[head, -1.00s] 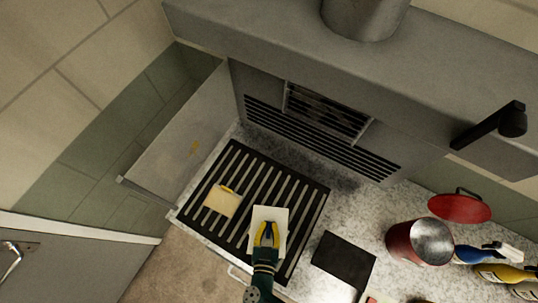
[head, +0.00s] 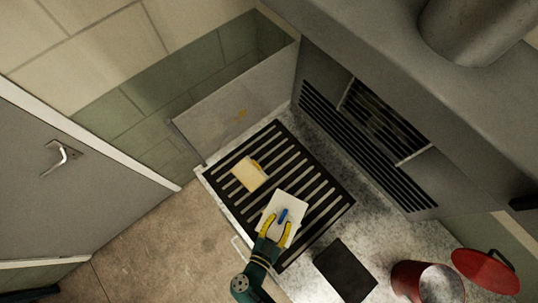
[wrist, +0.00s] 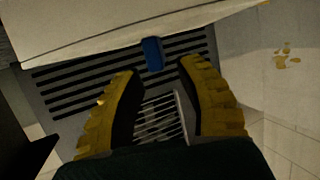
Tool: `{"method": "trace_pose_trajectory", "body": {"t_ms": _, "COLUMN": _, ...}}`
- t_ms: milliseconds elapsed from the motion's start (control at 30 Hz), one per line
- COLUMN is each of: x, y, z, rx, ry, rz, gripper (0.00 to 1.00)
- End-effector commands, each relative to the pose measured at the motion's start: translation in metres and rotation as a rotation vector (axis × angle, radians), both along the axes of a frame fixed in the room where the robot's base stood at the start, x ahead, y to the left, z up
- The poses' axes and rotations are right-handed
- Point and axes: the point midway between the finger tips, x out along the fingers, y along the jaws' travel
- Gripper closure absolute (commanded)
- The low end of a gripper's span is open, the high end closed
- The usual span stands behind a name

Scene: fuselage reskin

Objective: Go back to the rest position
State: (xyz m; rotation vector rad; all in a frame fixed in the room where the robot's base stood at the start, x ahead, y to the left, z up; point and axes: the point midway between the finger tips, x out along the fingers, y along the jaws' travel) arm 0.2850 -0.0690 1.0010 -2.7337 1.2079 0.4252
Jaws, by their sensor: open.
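My gripper (head: 277,228) has yellow fingers on a dark green arm. It is open over the near edge of a white panel (head: 291,203) with a blue handle (head: 283,216). The panel lies on the black slatted grate. In the wrist view the two fingers (wrist: 160,68) are spread with nothing between them. There the blue handle (wrist: 152,53) stands just beyond the fingertips, below the pale panel (wrist: 110,30). The handle looks free of both fingers.
A dark flat plate (head: 345,270), a red pot (head: 408,279) and a red lid (head: 487,270) are to the right. A grey hood (head: 395,60) overhangs behind. Floor at left is clear.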

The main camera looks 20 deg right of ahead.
Motion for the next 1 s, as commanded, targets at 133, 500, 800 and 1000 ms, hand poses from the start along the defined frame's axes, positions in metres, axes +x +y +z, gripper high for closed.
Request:
{"method": "trace_pose_trajectory", "body": {"t_ms": 133, "x": -0.019, "y": 0.024, "z": 0.009, "rx": 0.002, "ry": -0.001, "rz": 0.010, "gripper": 0.63}}
{"method": "trace_pose_trajectory", "body": {"t_ms": 500, "x": -0.052, "y": 0.057, "z": 0.024, "rx": 0.001, "ry": 0.000, "rz": 0.003, "gripper": 0.63}}
{"method": "trace_pose_trajectory", "body": {"t_ms": 800, "x": -0.033, "y": 0.052, "z": 0.043, "rx": 0.048, "ry": -0.042, "rz": -0.126, "gripper": 0.63}}
{"method": "trace_pose_trajectory", "body": {"t_ms": 1000, "x": 0.066, "y": 0.039, "z": 0.149, "rx": 0.155, "ry": -0.371, "rz": -0.292, "gripper": 0.63}}
